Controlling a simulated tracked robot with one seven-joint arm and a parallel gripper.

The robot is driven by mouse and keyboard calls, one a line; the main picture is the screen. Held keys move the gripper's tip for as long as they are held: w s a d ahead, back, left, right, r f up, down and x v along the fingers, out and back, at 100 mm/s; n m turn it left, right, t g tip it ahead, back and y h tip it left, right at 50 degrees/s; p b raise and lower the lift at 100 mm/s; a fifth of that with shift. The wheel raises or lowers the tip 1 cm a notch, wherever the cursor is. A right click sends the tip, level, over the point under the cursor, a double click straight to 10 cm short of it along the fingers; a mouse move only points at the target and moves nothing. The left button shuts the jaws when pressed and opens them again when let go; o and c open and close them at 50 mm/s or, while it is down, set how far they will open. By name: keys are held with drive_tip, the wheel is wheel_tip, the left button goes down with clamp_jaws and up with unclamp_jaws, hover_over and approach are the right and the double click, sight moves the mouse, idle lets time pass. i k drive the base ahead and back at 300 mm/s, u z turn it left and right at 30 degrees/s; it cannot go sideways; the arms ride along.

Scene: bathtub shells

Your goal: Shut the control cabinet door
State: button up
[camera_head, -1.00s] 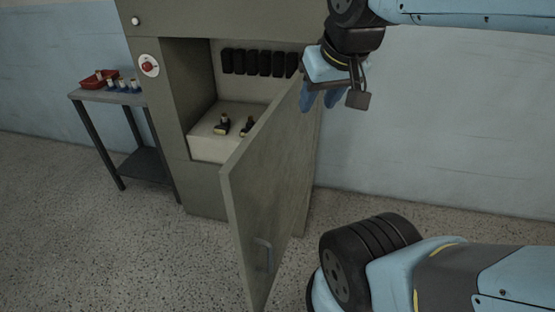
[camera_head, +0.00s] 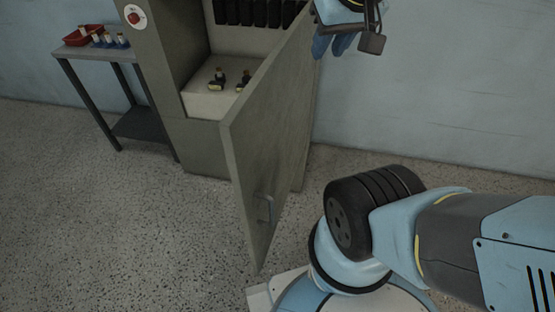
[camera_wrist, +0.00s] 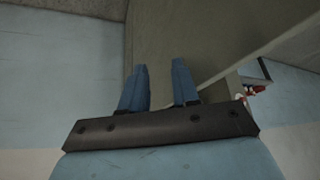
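The control cabinet (camera_head: 165,95) is grey-green, and its door (camera_head: 275,125) stands wide open, swung out towards me. My gripper (camera_head: 334,44) is at the top of the head view, just right of the door's upper hinge-side part; contact cannot be told. In the wrist view my gripper (camera_wrist: 160,82) shows two blue fingers apart with nothing between them. A grey-green panel of the cabinet or door (camera_wrist: 205,40) lies beyond the fingers.
Inside the cabinet, small dark parts (camera_head: 217,82) rest on a pale block (camera_head: 205,103), below a row of black modules (camera_head: 250,12). A side table (camera_head: 95,53) with a red tray (camera_head: 83,36) stands left. Speckled floor (camera_head: 120,230) is clear in front.

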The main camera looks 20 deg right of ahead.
sight(265, 133)
drive_tip(key=k, duration=0.45)
drive_tip(key=u, duration=1.3)
drive_tip(key=k, duration=1.45)
drive_tip(key=z, duration=1.1)
drive_tip(key=i, duration=1)
